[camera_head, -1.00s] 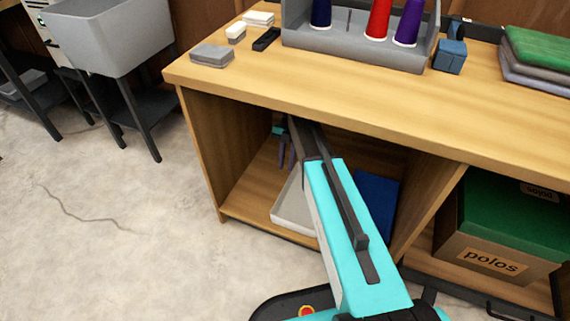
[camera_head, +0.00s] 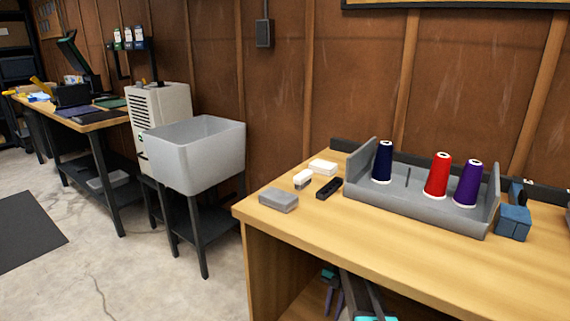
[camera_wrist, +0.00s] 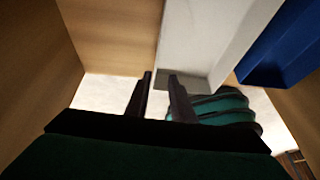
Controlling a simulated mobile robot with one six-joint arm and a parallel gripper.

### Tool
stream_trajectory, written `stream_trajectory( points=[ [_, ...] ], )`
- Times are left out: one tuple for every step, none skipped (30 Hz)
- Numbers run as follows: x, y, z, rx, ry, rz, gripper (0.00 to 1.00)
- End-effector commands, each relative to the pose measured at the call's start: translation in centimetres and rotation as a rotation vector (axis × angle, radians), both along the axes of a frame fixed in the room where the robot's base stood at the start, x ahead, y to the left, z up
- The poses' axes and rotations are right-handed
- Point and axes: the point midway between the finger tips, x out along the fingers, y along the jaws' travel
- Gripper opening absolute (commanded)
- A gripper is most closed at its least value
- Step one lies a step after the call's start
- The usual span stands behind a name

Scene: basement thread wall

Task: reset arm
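My gripper (camera_head: 333,302) is inside the open compartment under the wooden workbench (camera_head: 420,262), with its fingers pointing down. In the wrist view my gripper (camera_wrist: 160,82) shows two dark fingers set apart, with nothing held between them. My teal arm reaches into the compartment below the benchtop; most of it is cut off at the bottom edge of the head view. A pale tray (camera_wrist: 205,35) lies just beyond the fingertips in the wrist view, and a blue bin (camera_wrist: 285,45) is to its right. I cannot tell whether the fingers touch the tray.
The benchtop is over my arm, and a wooden side panel (camera_head: 268,270) stands to its left. On the bench is a grey thread rack (camera_head: 435,210) with navy, red and purple cones. A grey sink (camera_head: 195,160) stands to the left. The floor (camera_head: 130,265) in front is clear.

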Motion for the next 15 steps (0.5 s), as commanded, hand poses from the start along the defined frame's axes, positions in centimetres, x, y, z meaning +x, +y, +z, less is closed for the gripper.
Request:
stream_trajectory(
  points=[
    [-0.9, 0.2, 0.7, 0.001, 0.016, 0.003, 0.22],
    [-1.3, 0.4, 0.7, 0.002, 0.023, 0.004, 0.22],
    [-2.0, 0.5, 0.7, 0.003, 0.033, 0.006, 0.22],
    [-2.5, 0.6, 0.7, 0.003, 0.042, 0.007, 0.22],
    [-3.1, 0.7, 0.7, 0.003, 0.049, 0.009, 0.22],
    [-3.8, 0.9, 0.7, 0.003, 0.061, 0.010, 0.22],
    [-4.5, 1.0, 0.6, 0.002, 0.069, 0.012, 0.22],
    [-5.1, 1.1, 0.6, 0.002, 0.077, 0.014, 0.22],
    [-5.9, 1.2, 0.7, 0.001, 0.088, 0.015, 0.22],
    [-6.5, 1.3, 0.6, 0.001, 0.096, 0.017, 0.22],
    [-7.2, 1.4, 0.6, 0.000, 0.103, 0.019, 0.22],
    [-8.0, 1.5, 0.6, -0.001, 0.112, 0.020, 0.22],
    [-8.7, 1.6, 0.7, -0.002, 0.119, 0.020, 0.22],
    [-9.4, 1.7, 0.6, -0.004, 0.127, 0.018, 0.22],
    [-10.3, 1.8, 0.7, -0.007, 0.136, 0.017, 0.22]
  ],
)
